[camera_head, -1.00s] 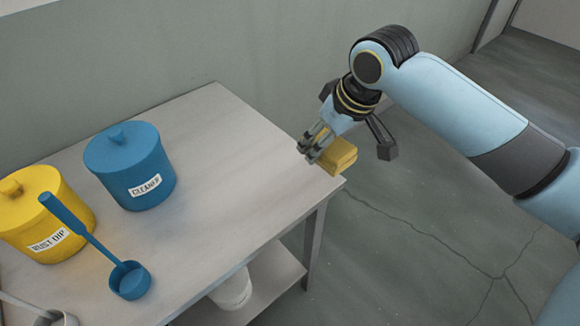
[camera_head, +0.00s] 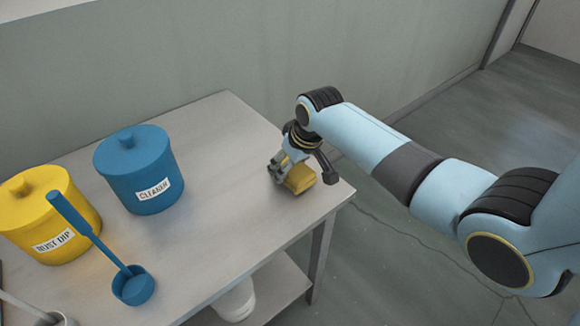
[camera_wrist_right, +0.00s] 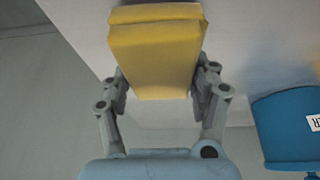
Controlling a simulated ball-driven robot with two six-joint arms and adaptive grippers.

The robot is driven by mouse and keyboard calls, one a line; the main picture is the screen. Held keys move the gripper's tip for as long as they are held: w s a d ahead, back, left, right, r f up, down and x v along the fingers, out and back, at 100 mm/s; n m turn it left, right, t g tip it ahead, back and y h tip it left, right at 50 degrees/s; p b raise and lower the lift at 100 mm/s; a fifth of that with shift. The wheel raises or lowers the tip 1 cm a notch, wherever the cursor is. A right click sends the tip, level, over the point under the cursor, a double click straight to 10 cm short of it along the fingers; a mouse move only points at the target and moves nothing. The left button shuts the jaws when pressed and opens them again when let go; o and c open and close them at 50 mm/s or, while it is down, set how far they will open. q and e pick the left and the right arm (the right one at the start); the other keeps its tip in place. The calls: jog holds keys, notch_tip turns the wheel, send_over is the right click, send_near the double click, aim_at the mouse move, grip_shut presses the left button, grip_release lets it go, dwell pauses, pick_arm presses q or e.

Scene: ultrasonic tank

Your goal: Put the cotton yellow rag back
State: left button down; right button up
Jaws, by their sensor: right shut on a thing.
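The yellow rag (camera_head: 299,179), a folded block, is at the right end of the grey table (camera_head: 226,150). My right gripper (camera_head: 283,172) is shut on it. In the right wrist view the rag (camera_wrist_right: 156,55) sits between the two fingers of my right gripper (camera_wrist_right: 160,88), with the table surface behind it. I cannot tell whether the rag touches the table. My left gripper is not in view.
A blue canister labelled CLEANER (camera_head: 138,172) and a yellow canister labelled RUST DIP (camera_head: 45,215) stand on the left of the table. A blue ladle (camera_head: 132,286) is in front of them. A white bucket (camera_head: 236,299) is on the lower shelf. The table between the cleaner and the rag is clear.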

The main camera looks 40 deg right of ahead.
aim_at(303, 176)
jog(key=shift+f, duration=0.3)
jog(key=shift+f, duration=0.15)
jog(key=o, duration=1.1)
jog(key=shift+r, duration=0.45)
jog(key=p+v, duration=0.1)
jog(key=v, duration=1)
jog(key=shift+s+r+p, duration=0.2)
jog(key=shift+p, duration=0.1)
